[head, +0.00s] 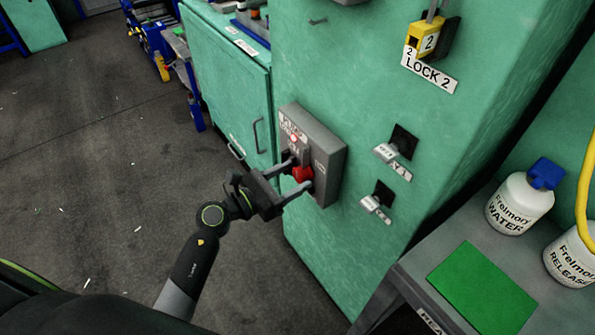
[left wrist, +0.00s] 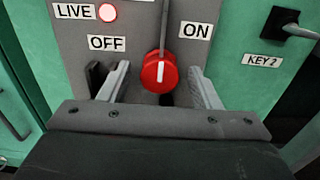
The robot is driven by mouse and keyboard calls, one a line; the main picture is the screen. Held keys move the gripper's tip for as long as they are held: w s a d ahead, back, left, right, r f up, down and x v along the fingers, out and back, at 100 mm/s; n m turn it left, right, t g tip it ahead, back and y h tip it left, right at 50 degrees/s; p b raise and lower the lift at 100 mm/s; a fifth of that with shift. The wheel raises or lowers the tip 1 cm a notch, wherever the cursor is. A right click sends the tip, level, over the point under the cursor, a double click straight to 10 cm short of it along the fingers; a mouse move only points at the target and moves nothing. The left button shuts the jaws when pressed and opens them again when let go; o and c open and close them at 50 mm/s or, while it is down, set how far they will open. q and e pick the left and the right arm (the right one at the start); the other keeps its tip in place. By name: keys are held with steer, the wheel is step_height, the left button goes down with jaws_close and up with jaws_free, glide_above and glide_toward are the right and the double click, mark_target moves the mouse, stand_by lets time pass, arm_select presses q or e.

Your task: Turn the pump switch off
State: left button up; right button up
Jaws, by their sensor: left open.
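The pump switch is a red round knob (head: 302,173) on a grey box (head: 327,160) fixed to a green cabinet. In the left wrist view the knob (left wrist: 159,72) has a white mark that stands nearly upright. An OFF label (left wrist: 109,43) is up to its left and an ON label (left wrist: 195,31) up to its right. The LIVE lamp (left wrist: 108,13) looks red. My left gripper (head: 296,175) is open at the box, one finger on each side of the knob. Gaps show between fingers and knob in the wrist view. My right gripper is out of view.
Two keys, the upper (head: 386,152) and the lower (head: 374,207), stick out of the cabinet right of the box. A yellow lock (head: 424,38) hangs above. A grey bench with a green pad (head: 482,290) and bottles (head: 520,204) is at right.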

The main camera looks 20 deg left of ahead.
arm_select(q)
steer(key=shift+x, duration=0.95)
jaws_close()
